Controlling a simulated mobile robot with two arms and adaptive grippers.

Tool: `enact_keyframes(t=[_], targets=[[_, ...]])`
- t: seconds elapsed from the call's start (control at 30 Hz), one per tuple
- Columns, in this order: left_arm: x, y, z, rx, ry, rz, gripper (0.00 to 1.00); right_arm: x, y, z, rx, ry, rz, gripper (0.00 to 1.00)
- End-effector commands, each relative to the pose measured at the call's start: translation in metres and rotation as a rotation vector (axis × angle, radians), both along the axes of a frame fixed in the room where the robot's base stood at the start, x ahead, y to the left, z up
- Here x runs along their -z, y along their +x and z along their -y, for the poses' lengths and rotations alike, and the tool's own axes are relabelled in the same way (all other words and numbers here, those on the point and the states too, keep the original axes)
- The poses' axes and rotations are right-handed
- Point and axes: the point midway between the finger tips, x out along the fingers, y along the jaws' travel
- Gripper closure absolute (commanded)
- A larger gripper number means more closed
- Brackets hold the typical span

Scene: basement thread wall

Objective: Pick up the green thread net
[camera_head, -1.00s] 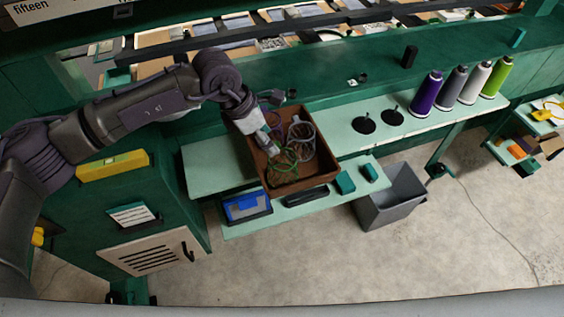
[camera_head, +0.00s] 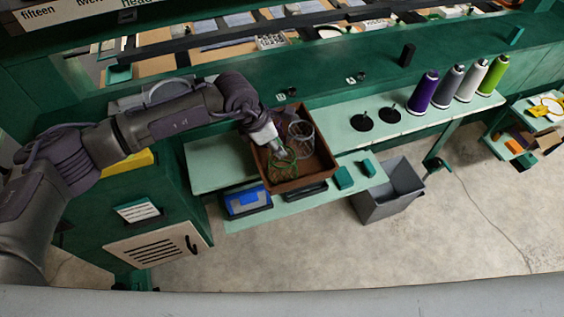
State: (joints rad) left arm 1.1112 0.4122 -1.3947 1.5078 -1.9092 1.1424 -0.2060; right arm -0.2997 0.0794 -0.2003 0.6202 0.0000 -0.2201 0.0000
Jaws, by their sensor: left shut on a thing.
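The green thread net (camera_head: 284,167) is a loose ring of green mesh in the left part of the brown box (camera_head: 300,184). My left gripper (camera_head: 277,147) reaches down into this box from the upper left. It is shut on the green thread net, at the net's upper edge. The gripper partly hides the net, and I cannot tell whether the net touches the box floor. A pale grey net (camera_head: 302,132) is beside it on the right in the box. My right gripper is not in view.
The box stands on a pale green shelf (camera_head: 219,165). Purple (camera_head: 423,92), grey, white and green thread cones stand to the right. A blue-screened device (camera_head: 246,199) and teal blocks (camera_head: 344,178) sit on the lower shelf. A grey bin (camera_head: 387,195) stands on the floor.

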Motion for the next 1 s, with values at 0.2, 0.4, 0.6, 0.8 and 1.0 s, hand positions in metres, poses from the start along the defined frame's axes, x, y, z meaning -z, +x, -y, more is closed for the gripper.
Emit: enact_keyframes(t=[0.2,0.4,0.6,0.8,1.0], targets=[[0.000,0.000,0.000,0.000,0.000,0.000,0.87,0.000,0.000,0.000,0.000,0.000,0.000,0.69],[-0.004,0.001,0.000,0.000,-0.002,0.002,0.87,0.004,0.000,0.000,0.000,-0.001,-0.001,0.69],[-0.025,0.001,0.001,0.002,-0.002,0.005,0.87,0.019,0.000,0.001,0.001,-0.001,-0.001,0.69],[-0.051,-0.019,0.017,0.008,-0.003,0.005,0.87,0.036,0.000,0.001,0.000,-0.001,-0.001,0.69],[-0.075,-0.049,0.042,0.008,-0.002,0.004,0.87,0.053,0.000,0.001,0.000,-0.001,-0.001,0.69]])
